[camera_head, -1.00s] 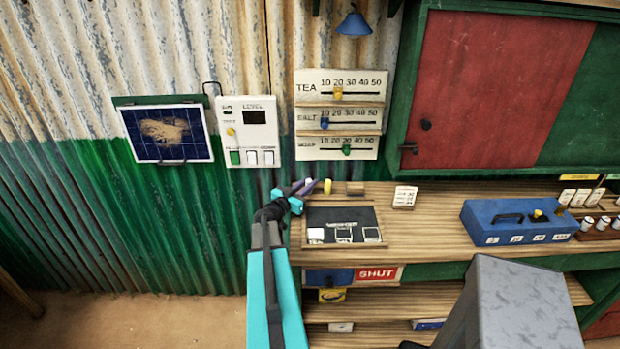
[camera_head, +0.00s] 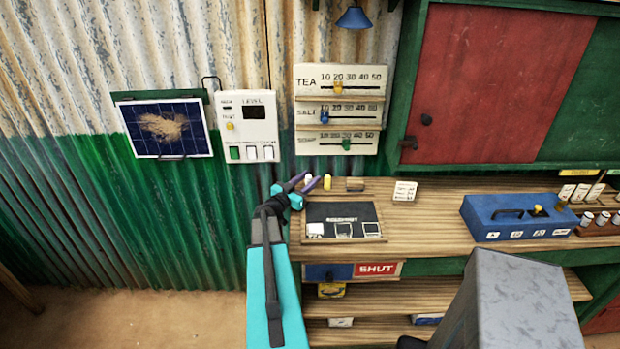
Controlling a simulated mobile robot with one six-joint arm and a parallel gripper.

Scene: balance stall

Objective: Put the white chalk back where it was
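A small white piece, which looks like the white chalk (camera_head: 308,179), shows at the back left corner of the wooden counter. My gripper (camera_head: 311,177) reaches that corner from the front left, its two dark purple fingers apart. The white piece appears between or just behind the fingertips; I cannot tell whether they touch it. A yellow chalk (camera_head: 327,183) stands just right of the fingers. The black slate (camera_head: 340,212) lies on the counter in front, with pale squares along its near edge.
A small brown block (camera_head: 355,185) and a white card (camera_head: 404,191) sit along the counter's back. A blue box (camera_head: 516,218) stands at right. Slider boards (camera_head: 340,82) and a level panel (camera_head: 249,127) hang on the wall. The counter between card and blue box is clear.

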